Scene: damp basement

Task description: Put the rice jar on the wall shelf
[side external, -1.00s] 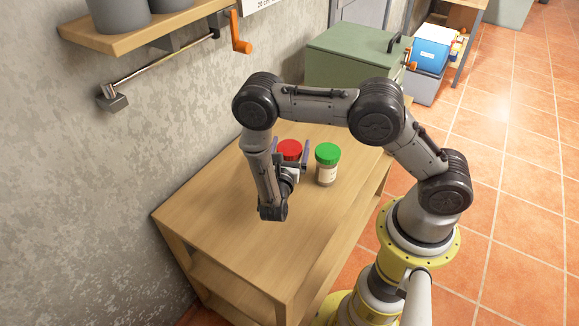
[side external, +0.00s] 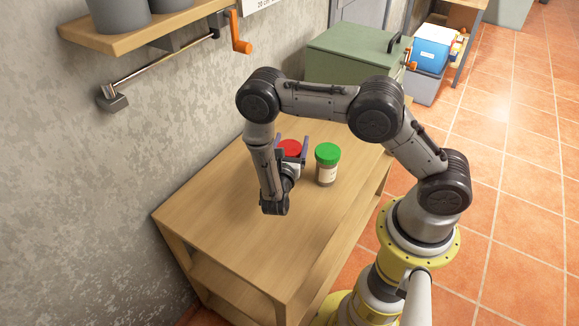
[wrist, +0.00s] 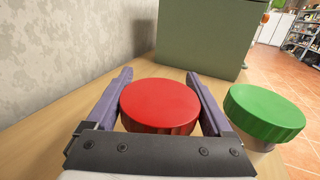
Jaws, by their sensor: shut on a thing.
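A jar with a red lid (side external: 289,150) stands on the wooden table (side external: 215,215), between the fingers of my gripper (side external: 293,150). In the wrist view the red lid (wrist: 160,105) sits between the two purple-grey fingers, which close on the jar from both sides. A jar with a green lid (side external: 327,165) stands just to its right, apart from the fingers; it also shows in the wrist view (wrist: 264,112). I cannot tell from any label which jar holds rice. The wall shelf (side external: 150,35) is at the upper left, with grey canisters (side external: 120,12) on it.
A metal rail (side external: 165,72) with an orange hook or handle (side external: 240,35) runs below the shelf. A green box (side external: 350,55) stands behind the jars. A blue and white cooler (side external: 431,48) is farther back. The table's near part is clear.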

